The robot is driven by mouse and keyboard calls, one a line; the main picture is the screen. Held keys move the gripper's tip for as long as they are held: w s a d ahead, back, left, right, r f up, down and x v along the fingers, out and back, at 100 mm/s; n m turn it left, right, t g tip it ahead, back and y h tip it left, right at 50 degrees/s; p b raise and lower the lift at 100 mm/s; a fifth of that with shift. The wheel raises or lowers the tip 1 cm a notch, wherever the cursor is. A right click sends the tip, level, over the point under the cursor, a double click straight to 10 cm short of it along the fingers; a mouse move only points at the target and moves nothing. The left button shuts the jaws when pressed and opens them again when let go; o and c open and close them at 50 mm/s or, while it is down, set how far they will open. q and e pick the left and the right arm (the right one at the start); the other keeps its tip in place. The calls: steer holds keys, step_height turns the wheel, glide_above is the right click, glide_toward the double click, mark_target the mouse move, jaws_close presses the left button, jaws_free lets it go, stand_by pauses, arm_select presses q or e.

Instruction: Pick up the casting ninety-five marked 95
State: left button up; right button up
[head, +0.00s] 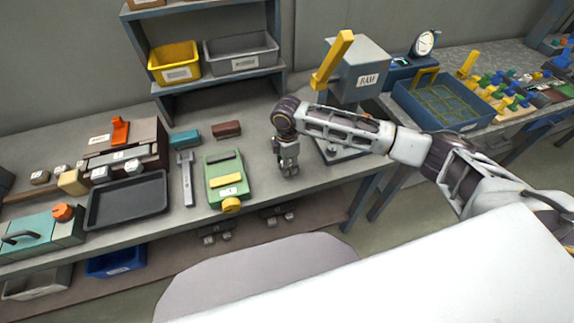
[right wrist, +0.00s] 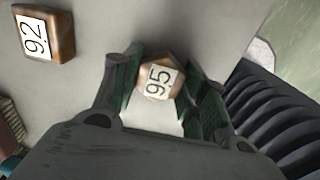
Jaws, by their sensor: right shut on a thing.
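The casting ninety-five (right wrist: 158,77) is a brownish, many-sided piece with a white label reading 95. In the right wrist view it sits between the two green-padded fingers of my right gripper (right wrist: 162,85), which is shut on it. In the head view my right gripper (head: 288,172) points down at the grey bench, left of the press. The casting cannot be made out there, and I cannot tell whether it touches the bench. Another brownish casting, marked 92 (right wrist: 44,36), shows at the upper left of the wrist view. My left gripper is not in view.
A green device with a yellow knob (head: 229,180) lies left of my right gripper, and the press with a yellow lever (head: 358,72) stands right of it. A dark tray (head: 128,200) and several small blocks are farther left. Bench between the green device and the gripper is clear.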

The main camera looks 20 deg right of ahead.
step_height(320, 180, up, 9)
stand_by(0.5)
